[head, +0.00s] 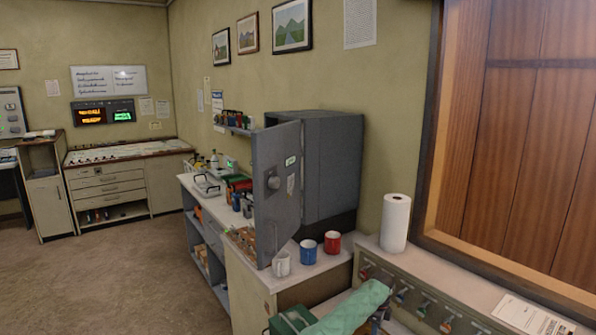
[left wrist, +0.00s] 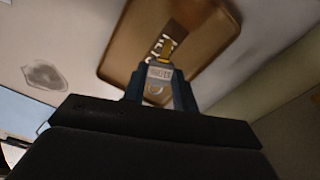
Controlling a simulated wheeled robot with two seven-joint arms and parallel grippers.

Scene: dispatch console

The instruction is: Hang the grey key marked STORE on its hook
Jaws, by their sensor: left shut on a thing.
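In the left wrist view my left gripper (left wrist: 159,88) is shut on a grey key (left wrist: 160,73) with small dark lettering, too small to read surely. A yellowish piece shows at its far end. The key is in front of a brown tray (left wrist: 212,43) marked KEYS; I cannot tell how far apart they are. In the head view a grey-green key rail (head: 408,296) with several hooks and coloured items runs along the lower right. Its labels are too small to read. Neither gripper shows in the head view.
A grey safe (head: 334,165) stands with its door (head: 277,190) open. A white mug (head: 281,263), a blue mug (head: 308,252) and a red mug (head: 332,243) stand before it. A paper roll (head: 395,222) stands above the rail. A green cloth (head: 350,309) lies at the bottom.

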